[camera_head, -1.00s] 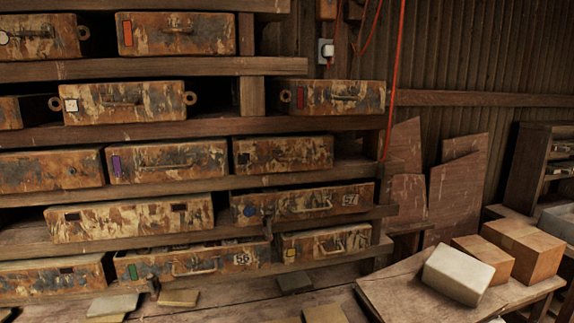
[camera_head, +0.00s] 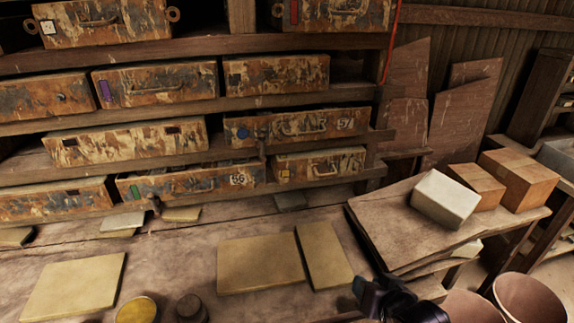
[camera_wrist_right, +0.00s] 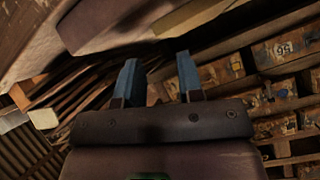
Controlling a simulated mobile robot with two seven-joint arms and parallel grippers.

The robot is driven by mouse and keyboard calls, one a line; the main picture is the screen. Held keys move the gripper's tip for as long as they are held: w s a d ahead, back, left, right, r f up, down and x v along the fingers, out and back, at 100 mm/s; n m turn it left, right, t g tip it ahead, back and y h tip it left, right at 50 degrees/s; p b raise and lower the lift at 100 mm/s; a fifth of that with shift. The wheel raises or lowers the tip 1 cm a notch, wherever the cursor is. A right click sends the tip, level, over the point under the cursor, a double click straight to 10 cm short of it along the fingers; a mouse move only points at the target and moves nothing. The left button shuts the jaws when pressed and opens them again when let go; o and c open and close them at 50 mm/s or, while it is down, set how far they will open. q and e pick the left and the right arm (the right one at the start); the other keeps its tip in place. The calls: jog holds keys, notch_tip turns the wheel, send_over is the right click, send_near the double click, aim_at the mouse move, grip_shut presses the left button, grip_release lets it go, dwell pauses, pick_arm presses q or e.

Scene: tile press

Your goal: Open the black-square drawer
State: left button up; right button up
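A rusty drawer (camera_head: 276,75) in the right part of the middle shelf row carries a small dark, apparently black square (camera_head: 235,79) near its left end and a handle on its front. It looks shut. The drawer (camera_head: 125,141) in the row below also has dark square patches, but I cannot tell whether they are labels. My right gripper (camera_head: 370,291) is at the bottom edge of the head view, well below and right of the drawers. In the right wrist view its blue fingers (camera_wrist_right: 158,65) are spread with nothing between them. My left gripper is out of view.
Neighbouring drawers carry purple (camera_head: 104,90), blue, green and yellow marks. Yellowish tiles (camera_head: 260,263) lie on the bench below. A side table at right bears a pale block (camera_head: 445,199), with cardboard boxes (camera_head: 518,178) beside it. Buckets (camera_head: 527,300) stand at lower right.

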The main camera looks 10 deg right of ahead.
jog(key=w+a+r+m+t+y, duration=0.1)
jog(key=w+a+r+m+t, duration=0.15)
jog(key=w+r, duration=0.4)
jog(key=m+t+y+p, duration=0.1)
jog(key=m+t+y, duration=0.2)
jog(key=t+y, duration=0.55)
send_near(270, 64)
jog(key=w, duration=0.1)
jog(key=w+r, duration=0.1)
jog(key=w+a+p, duration=0.1)
jog(key=shift+w+r+g+y, duration=0.15)
jog(key=shift+r+g+y, duration=0.15)
jog(key=shift+r+y, duration=0.1)
grip_shut()
